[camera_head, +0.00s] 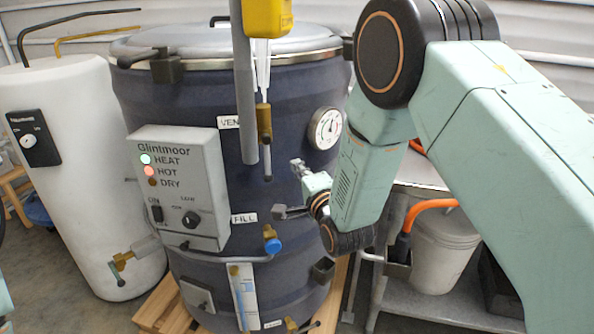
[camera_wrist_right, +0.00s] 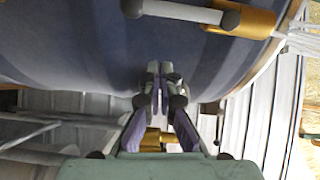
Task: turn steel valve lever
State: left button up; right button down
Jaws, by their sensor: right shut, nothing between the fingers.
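A brass valve (camera_head: 264,122) sits on the dark drum (camera_head: 190,100) by the label starting "VEN". A short grey steel lever (camera_head: 267,165) points down below it, partly beside a grey pipe. In the right wrist view a steel lever (camera_wrist_right: 180,11) with rounded dark ends runs to a brass body (camera_wrist_right: 250,20) at the top; I cannot tell whether it is the same valve. My right gripper (camera_head: 297,165) is right of the hanging lever, apart from it. Its fingers (camera_wrist_right: 158,80) are together and empty, in front of the drum wall. My left gripper does not show.
A grey control box (camera_head: 178,185) and a blue-handled valve (camera_head: 272,240) are on the drum. A round gauge (camera_head: 326,128) is close above my right gripper. A white tank (camera_head: 85,200) stands left; a white bucket (camera_head: 440,250) sits on the right shelf.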

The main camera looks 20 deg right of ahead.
jog(key=s, duration=0.9)
jog(key=shift+s+d, duration=0.15)
jog(key=shift+s, duration=0.15)
dwell(0.4)
dwell(0.6)
